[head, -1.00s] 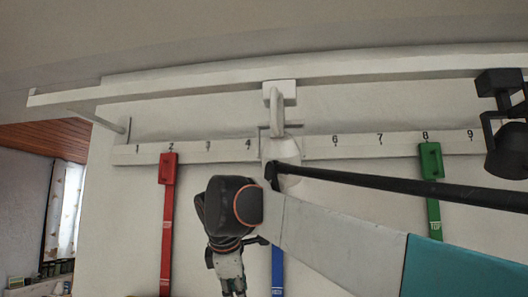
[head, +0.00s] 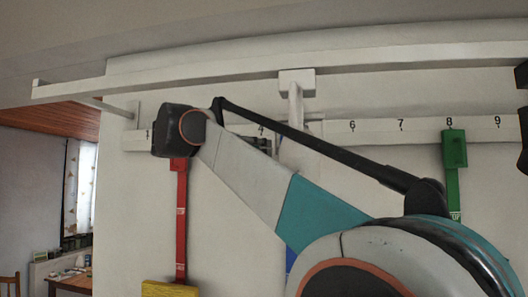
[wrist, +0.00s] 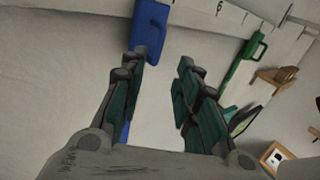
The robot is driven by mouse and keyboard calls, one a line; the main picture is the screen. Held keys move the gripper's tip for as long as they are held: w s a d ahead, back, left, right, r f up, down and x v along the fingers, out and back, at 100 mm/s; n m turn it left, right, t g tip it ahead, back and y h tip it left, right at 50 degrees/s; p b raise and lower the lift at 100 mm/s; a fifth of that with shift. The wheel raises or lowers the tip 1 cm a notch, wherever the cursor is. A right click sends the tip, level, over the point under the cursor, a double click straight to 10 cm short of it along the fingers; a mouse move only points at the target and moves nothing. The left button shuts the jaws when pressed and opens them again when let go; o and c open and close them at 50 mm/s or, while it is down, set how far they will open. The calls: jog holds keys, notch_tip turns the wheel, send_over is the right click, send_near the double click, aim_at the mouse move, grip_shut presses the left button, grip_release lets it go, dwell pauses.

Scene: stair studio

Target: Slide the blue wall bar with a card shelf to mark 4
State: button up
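The blue wall bar (wrist: 151,28) shows in the wrist view as a blue block hanging under the numbered rail, left of mark 6. In the head view my arm hides most of the bar, and only a blue strip of it (head: 291,258) shows. The white numbered rail (head: 420,133) shows mark 4 left of the bar. My gripper (wrist: 163,62) is open, with a gap between its fingers. Its left finger overlaps the bar in the wrist view; I cannot tell whether they touch. The bar's card shelf is not clearly visible.
A red bar (head: 181,220) hangs near mark 2, with a yellow thing (head: 170,289) low beside it. A green bar (head: 455,150) hangs at mark 8. The wrist view shows a brown shelf (wrist: 276,79) and a framed picture (wrist: 276,158). A white beam (head: 200,81) runs above the rail.

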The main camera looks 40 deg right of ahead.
jog(key=w+d+p, duration=0.1)
jog(key=d+p, duration=0.1)
jog(key=d, duration=0.9)
jog(key=shift+w+d, duration=0.2)
jog(key=shift+d, duration=0.1)
grip_shut()
